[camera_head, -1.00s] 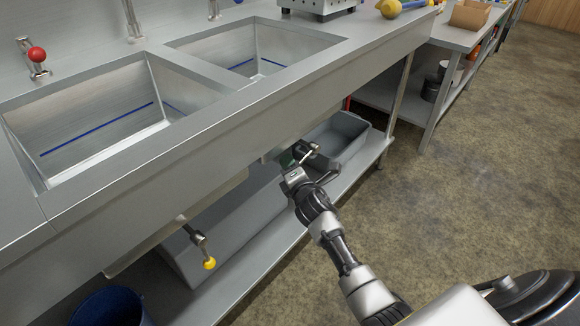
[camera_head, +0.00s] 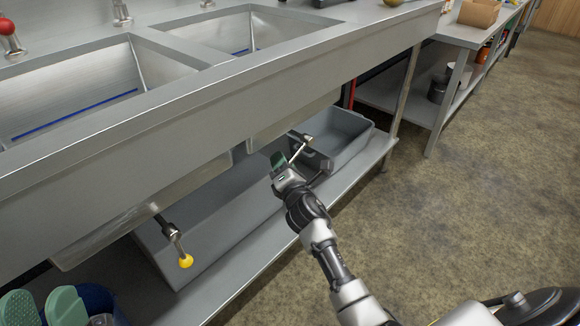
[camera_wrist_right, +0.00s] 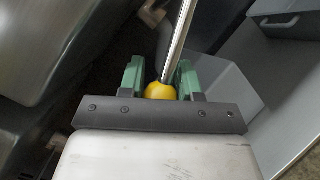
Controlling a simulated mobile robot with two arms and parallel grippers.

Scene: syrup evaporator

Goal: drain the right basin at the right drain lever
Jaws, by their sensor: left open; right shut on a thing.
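The right basin (camera_head: 238,38) is a steel sink with a blue line on its wall; I cannot tell whether liquid is in it. Under it is the right drain lever (camera_head: 300,148), a metal rod. Its yellow knob (camera_wrist_right: 160,91) sits between the green fingers of my right gripper (camera_wrist_right: 161,75) in the right wrist view. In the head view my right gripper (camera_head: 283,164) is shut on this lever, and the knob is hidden. The left drain lever (camera_head: 177,240) hangs under the left basin (camera_head: 90,88). My left gripper (camera_head: 42,306) is open at the lower left corner.
A long grey trough (camera_head: 225,215) and a grey bin (camera_head: 345,137) stand on the lower shelf beneath the basins. A blue bucket (camera_head: 99,296) is behind my left gripper. A table leg (camera_head: 404,105) stands to the right. The floor on the right is clear.

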